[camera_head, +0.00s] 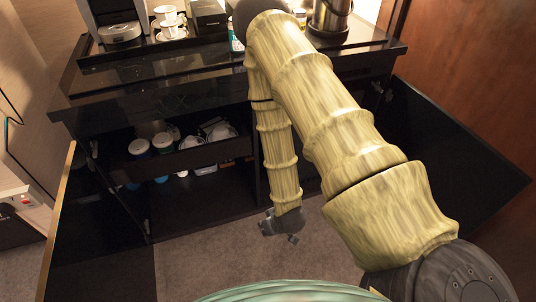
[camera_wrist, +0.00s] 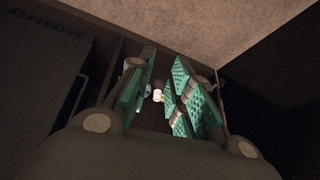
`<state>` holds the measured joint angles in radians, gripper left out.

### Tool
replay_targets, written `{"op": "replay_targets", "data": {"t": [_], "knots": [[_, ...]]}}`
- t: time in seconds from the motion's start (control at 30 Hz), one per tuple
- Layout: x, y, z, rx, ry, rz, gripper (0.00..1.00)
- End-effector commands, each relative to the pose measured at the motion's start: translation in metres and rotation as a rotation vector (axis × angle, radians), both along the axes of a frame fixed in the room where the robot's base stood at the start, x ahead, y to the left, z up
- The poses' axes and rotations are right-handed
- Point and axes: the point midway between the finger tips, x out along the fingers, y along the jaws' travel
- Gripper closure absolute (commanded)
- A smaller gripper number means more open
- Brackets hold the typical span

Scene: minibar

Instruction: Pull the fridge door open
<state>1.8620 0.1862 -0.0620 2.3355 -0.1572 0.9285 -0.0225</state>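The fridge and its door cannot be made out for sure. In the head view my arm covers much of the cabinet's right compartment. In the wrist view a dark box-like body (camera_wrist: 40,85) with a slotted edge fills the left side; it may be the fridge. My gripper (camera_head: 285,232) points down in front of the cabinet, low near the carpet. In the wrist view my gripper (camera_wrist: 160,85) shows its teal-padded fingers apart, with no object visibly held between them. I cannot tell whether a finger touches the dark body.
The black minibar cabinet (camera_head: 150,104) has its left door (camera_head: 95,245) and right door (camera_head: 440,150) swung outward. A drawer (camera_head: 180,162) holds cups and jars. A coffee machine (camera_head: 120,32), cups and a kettle (camera_head: 330,15) stand on top. Carpet (camera_head: 220,255) is clear in front.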

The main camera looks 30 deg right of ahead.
Motion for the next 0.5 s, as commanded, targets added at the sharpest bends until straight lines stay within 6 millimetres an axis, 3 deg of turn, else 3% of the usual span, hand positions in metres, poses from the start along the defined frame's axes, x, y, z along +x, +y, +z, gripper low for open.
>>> {"op": "replay_targets", "data": {"t": [0.03,0.1,0.5], "knots": [[0.017,-0.008,-0.017,0.001,-0.045,-0.006,0.8],[0.038,-0.018,-0.024,0.002,-0.107,-0.008,0.8],[0.142,-0.083,-0.045,-0.011,-0.458,-0.021,0.8]]}}
